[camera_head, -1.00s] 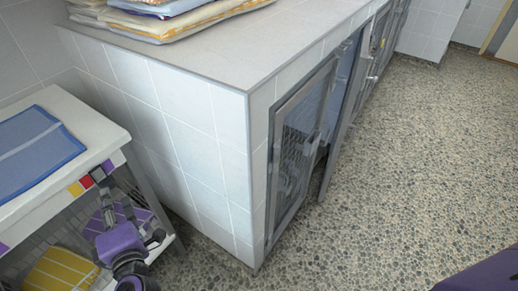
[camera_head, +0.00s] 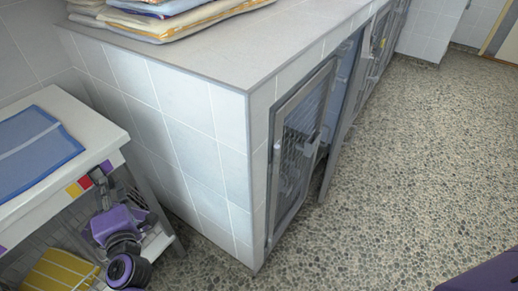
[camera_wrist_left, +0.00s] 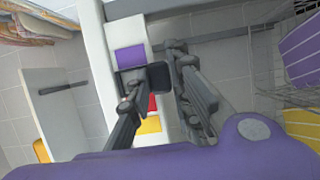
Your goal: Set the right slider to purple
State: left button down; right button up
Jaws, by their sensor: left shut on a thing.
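The right slider's colour strip runs along the front edge of a white table, with yellow (camera_head: 74,190), red (camera_head: 85,183) and purple patches. In the left wrist view the purple patch (camera_wrist_left: 130,57) is above, with red (camera_wrist_left: 152,103) and yellow (camera_wrist_left: 150,125) below. The dark slider knob (camera_wrist_left: 158,75) sits at the border between purple and red. My left gripper (camera_wrist_left: 155,82) is shut on the knob, with one dark finger on each side. In the head view the gripper (camera_head: 105,190) is at the table's edge, its purple wrist below. My right gripper is out of view.
A blue folded towel (camera_head: 35,150) lies on the table top (camera_head: 95,130). A yellow striped towel (camera_head: 60,270) is on the shelf below. A tiled counter (camera_head: 190,130) with kennel doors (camera_head: 298,150) stands to the right. The pebbled floor (camera_head: 420,170) is clear.

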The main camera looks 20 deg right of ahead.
pick_arm(q)
jog(key=shift+d, duration=0.1)
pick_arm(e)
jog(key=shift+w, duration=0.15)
pick_arm(q)
jog(key=w+d, duration=0.2)
jog(key=shift+d, duration=0.4)
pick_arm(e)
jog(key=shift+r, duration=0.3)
pick_arm(q)
jog(key=c, duration=1.6)
grip_release()
jog(key=shift+d, duration=0.1)
jog(key=v, duration=1.2)
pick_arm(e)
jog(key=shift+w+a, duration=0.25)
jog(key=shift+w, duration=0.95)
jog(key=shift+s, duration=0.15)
